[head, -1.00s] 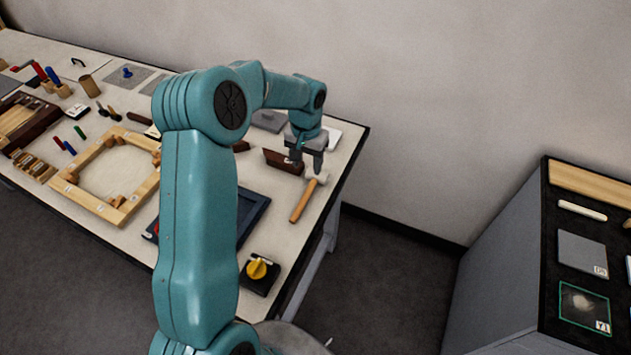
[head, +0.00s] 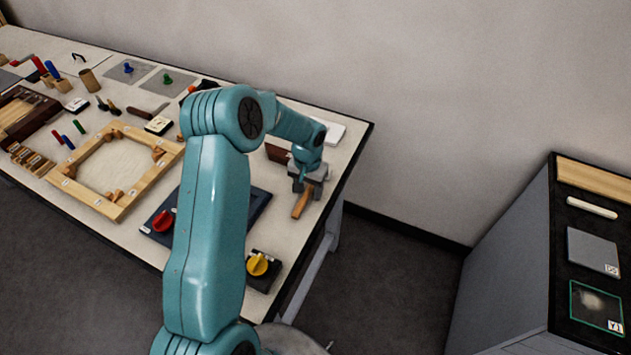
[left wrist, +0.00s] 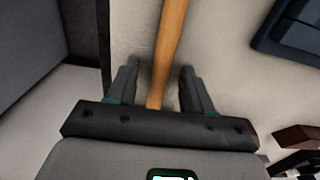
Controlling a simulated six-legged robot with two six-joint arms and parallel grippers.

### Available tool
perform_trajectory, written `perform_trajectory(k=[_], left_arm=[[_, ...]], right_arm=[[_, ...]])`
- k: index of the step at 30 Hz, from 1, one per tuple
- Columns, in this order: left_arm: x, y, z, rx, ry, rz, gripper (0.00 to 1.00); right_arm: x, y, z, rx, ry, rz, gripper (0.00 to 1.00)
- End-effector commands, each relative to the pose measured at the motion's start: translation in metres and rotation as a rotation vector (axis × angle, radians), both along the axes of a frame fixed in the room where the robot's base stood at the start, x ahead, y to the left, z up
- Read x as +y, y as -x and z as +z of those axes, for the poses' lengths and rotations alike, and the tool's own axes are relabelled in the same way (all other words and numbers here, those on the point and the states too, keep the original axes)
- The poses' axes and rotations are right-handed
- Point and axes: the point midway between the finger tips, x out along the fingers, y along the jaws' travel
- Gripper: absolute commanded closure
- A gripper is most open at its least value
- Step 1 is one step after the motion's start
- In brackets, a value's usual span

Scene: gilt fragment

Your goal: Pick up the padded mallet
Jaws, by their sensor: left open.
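The padded mallet (head: 302,204) lies near the right end of the workbench, its wooden handle pointing toward the front edge. Its head is hidden under my left gripper in the head view. My left gripper (head: 301,187) points down over the mallet and is open. In the left wrist view the wooden handle (left wrist: 168,50) runs between the two fingers of my left gripper (left wrist: 158,80), with a gap on each side. I cannot tell how far the fingertips are above the bench. My right gripper is not in view.
The workbench (head: 222,98) ends just right of the mallet. A yellow knob on a dark box (head: 257,266) and a dark blue panel with a red knob (head: 163,221) sit nearby. A wooden frame (head: 120,205) lies left. A separate dark-topped cabinet (head: 590,235) stands right.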

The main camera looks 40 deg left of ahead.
Motion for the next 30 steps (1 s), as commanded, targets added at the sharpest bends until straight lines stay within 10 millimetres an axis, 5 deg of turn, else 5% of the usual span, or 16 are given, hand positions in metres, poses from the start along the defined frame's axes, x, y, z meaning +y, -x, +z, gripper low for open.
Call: perform_trajectory(k=[2, 7, 20, 30], left_arm=[[0.000, 0.000, 0.001, 0.000, 0.000, 0.000, 0.49], [0.000, 0.000, 0.001, 0.001, 0.000, 0.000, 1.00], [-0.001, 0.000, 0.010, 0.001, 0.000, -0.001, 1.00], [-0.006, -0.003, 0.075, -0.004, -0.001, -0.004, 1.00]], right_arm=[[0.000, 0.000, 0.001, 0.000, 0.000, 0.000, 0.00], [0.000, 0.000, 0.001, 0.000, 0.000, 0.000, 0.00], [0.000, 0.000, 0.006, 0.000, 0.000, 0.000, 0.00], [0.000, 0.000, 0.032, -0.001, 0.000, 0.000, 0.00]])
